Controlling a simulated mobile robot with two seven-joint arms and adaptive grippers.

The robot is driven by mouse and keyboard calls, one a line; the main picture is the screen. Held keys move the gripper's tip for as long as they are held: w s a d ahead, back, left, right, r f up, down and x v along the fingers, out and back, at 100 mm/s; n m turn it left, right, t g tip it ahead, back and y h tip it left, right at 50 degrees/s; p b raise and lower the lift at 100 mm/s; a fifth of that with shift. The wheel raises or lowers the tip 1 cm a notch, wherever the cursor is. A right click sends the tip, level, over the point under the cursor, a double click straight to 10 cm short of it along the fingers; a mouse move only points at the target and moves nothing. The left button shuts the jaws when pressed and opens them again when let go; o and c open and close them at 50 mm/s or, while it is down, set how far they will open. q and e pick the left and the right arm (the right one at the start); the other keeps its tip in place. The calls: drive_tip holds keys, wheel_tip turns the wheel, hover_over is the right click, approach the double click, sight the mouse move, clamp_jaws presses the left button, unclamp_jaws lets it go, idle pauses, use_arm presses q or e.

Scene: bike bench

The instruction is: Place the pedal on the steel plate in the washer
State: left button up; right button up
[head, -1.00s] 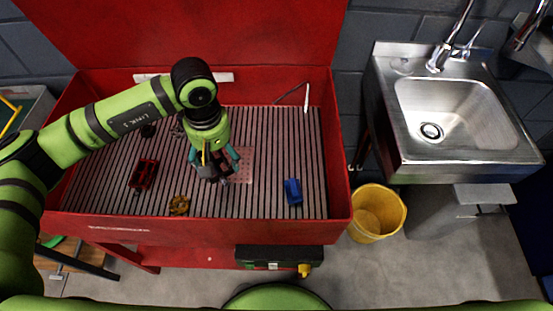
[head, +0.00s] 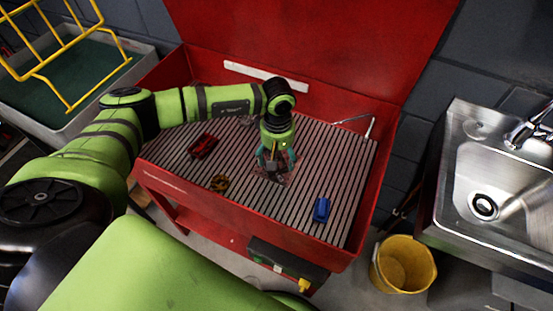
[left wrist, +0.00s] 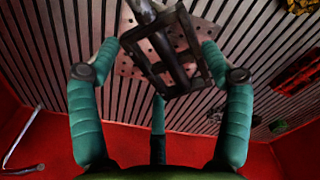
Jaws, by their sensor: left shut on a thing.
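My left gripper (head: 272,160) is shut on the pedal (left wrist: 163,55), a dark open-cage platform with a metal axle. The left wrist view shows the pedal tilted between teal padded fingers (left wrist: 160,95), with the axle pointing to the top. The steel plate (left wrist: 203,30) is a pinkish perforated sheet lying on the slatted floor of the red washer (head: 240,222). The pedal is in front of the plate in the wrist view; whether they touch I cannot tell. In the head view the gripper mostly hides the pedal and part of the plate. My right gripper is not in view.
On the slats lie a red-and-black part (head: 204,146), a yellowish-brown part (head: 219,183) and a blue block (head: 321,210). A bent pale tube (head: 370,127) stands at the back right. A yellow bucket (head: 403,264) and a steel sink (head: 470,150) are to the right.

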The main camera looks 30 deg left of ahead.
use_arm(q)
drive_tip(key=shift+w+a+f, duration=0.25)
drive_tip(key=shift+a+f, duration=0.1)
drive_tip(key=shift+f, duration=0.1)
wheel_tip(320, 180, down, 3)
drive_tip(key=shift+f+p, duration=0.15)
drive_tip(key=shift+p, duration=0.3)
drive_tip(key=shift+f, duration=0.2)
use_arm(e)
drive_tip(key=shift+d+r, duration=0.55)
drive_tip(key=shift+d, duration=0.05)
use_arm(q)
drive_tip(key=shift+f, duration=0.2)
drive_tip(key=o, duration=1.2)
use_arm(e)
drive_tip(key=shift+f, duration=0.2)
use_arm(q)
drive_tip(key=shift+r, duration=0.15)
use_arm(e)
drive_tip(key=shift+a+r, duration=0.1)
